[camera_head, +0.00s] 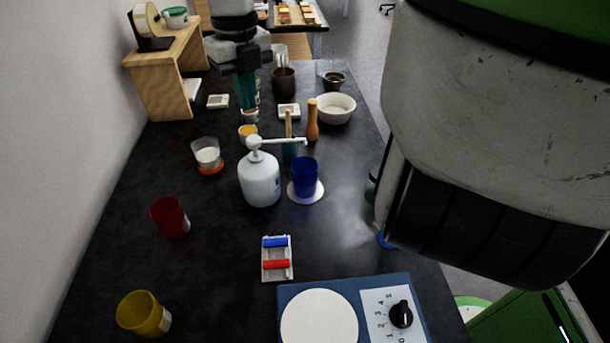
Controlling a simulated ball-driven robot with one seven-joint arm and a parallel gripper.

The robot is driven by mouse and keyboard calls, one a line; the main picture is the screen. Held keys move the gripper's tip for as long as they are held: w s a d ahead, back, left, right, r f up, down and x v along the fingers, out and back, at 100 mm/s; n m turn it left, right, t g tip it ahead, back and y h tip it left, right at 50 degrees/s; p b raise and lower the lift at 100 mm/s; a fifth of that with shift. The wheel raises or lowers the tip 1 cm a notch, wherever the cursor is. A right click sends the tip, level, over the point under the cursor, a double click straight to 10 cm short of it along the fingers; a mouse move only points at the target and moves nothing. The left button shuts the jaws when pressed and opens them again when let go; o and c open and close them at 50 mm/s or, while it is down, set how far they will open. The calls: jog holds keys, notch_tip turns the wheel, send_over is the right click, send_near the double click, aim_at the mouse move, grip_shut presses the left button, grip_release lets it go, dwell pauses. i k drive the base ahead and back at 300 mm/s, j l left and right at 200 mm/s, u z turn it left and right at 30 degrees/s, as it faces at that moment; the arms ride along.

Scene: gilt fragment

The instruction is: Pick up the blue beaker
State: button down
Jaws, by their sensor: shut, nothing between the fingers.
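The blue beaker (305,178) stands upright on a white round coaster (316,195) near the middle of the black table. A white pump bottle (260,178) stands close to its left, with its spout reaching right, behind the beaker's rim. My gripper (246,104) is farther back and to the left, above the table's rear part, pointing down. Its teal fingers look closed together, with nothing seen between them. It is well apart from the beaker.
A red beaker (170,217) and a yellow beaker (144,314) stand on the left. A hotplate (320,318) is in front. Bare table lies right of the beaker.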

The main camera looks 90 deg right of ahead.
aim_at(304, 169)
jog(key=k, duration=2)
